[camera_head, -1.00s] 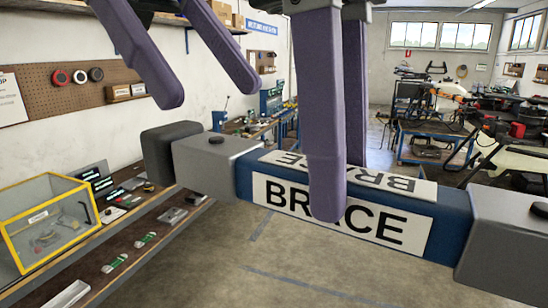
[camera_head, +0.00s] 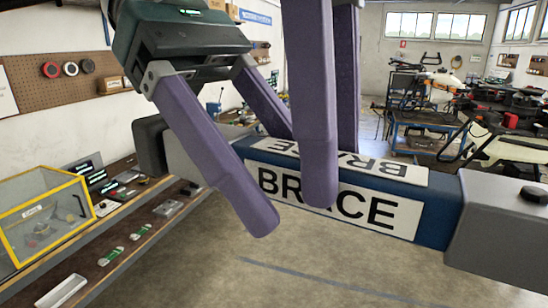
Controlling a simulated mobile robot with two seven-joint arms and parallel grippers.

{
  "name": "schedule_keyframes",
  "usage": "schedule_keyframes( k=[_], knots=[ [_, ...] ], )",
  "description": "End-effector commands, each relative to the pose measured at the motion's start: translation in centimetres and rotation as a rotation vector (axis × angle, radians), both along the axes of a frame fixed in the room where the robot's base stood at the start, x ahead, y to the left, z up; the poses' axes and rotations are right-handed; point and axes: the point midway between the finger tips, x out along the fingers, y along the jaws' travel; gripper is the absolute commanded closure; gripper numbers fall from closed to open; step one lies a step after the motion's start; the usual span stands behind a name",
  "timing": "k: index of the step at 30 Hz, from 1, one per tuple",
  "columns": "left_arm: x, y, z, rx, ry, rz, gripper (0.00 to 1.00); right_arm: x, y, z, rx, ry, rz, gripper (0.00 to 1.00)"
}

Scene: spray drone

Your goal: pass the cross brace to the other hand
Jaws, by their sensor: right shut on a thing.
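The cross brace (camera_head: 385,217) is a long blue bar with white BRACE labels, grey end blocks and dark end caps, held in the air across the view. My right gripper (camera_head: 332,178) comes down from above and is shut on the brace near its middle, one finger in front and one behind. My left gripper (camera_head: 270,180) is open, tilted, just left of the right gripper. Its near finger hangs in front of the brace's left part and its far finger reaches behind it. I cannot tell whether either finger touches the brace.
A workbench (camera_head: 150,232) with small parts and a yellow-framed clear box (camera_head: 48,215) stands at the left. A pegboard (camera_head: 75,80) hangs on the wall. Drones on blue carts stand at the back right. The floor (camera_head: 300,275) below the brace is clear.

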Motion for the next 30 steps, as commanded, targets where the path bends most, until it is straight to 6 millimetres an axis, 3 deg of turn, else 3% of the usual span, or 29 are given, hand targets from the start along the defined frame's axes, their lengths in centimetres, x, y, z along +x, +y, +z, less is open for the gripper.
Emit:
schedule_keyframes(
  k=[2,17,26,27,30],
  knots=[
    [0.01,0.01,0.03,0.0,0.0,0.0,0.44,0.0,0.0,0.04,0.001,0.0,0.0,1.0],
    [-0.2,0.06,0.05,0.001,0.005,-0.008,1.0,0.19,-0.22,0.01,-0.005,-0.005,-0.008,1.0],
    [-0.26,0.03,0.06,0.0,0.006,-0.011,1.0,0.26,-0.38,-0.01,-0.01,-0.004,-0.012,1.0],
    [-0.25,0.0,0.14,-0.003,0.005,-0.011,1.0,0.25,-0.4,-0.01,-0.01,-0.004,-0.012,0.58],
    [-0.23,0.01,0.13,-0.002,0.004,-0.01,1.0,0.22,-0.38,-0.02,-0.01,-0.003,-0.01,0.47]
  ],
)
